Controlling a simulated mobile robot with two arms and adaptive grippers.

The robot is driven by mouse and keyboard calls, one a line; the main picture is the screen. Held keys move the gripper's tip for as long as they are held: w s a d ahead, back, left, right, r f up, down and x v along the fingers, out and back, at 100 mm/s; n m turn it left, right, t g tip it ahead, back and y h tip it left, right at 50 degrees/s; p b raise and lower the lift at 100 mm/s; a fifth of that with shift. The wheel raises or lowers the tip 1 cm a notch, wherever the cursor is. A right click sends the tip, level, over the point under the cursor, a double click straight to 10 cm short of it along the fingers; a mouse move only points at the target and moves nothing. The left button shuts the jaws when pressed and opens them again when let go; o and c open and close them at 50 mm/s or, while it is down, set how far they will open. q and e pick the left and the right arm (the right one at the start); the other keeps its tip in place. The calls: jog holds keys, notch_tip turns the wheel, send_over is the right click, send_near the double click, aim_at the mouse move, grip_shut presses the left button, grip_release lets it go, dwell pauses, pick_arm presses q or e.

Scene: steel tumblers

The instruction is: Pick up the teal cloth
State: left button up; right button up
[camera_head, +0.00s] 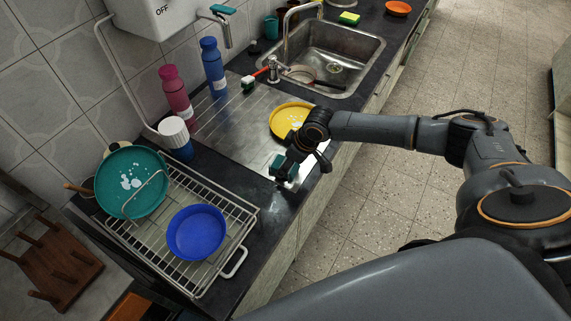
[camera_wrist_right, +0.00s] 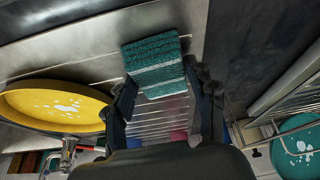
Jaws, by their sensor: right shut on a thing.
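The teal cloth (camera_wrist_right: 154,60) is a small folded piece with a pale stripe. In the right wrist view it sits between the two dark fingers of my right gripper (camera_wrist_right: 162,88), which is shut on it. In the head view my right gripper (camera_head: 287,167) is over the front edge of the counter, with the teal cloth (camera_head: 278,164) at its fingertips and partly hidden. I cannot tell whether the cloth still touches the counter. My left gripper is not in view.
A yellow plate (camera_head: 284,120) lies just behind my right gripper, near the sink (camera_head: 354,79). A wire dish rack (camera_head: 236,226) holds a teal plate (camera_head: 117,194) and a blue bowl (camera_head: 196,233). Pink (camera_head: 176,92) and blue (camera_head: 213,67) bottles stand by the wall.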

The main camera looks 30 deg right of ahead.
jog(key=shift+r, duration=0.1)
jog(key=shift+r, duration=0.2)
notch_tip(320, 180, up, 2)
jog(key=shift+r, duration=0.1)
jog(key=s+a+r+b, duration=0.2)
jog(key=s+a+r, duration=0.2)
jog(key=s+r, duration=0.6)
jog(key=s, duration=0.3)
jog(key=shift+s+b, duration=0.2)
jog(key=shift+b, duration=0.15)
jog(key=shift+a+r, duration=0.1)
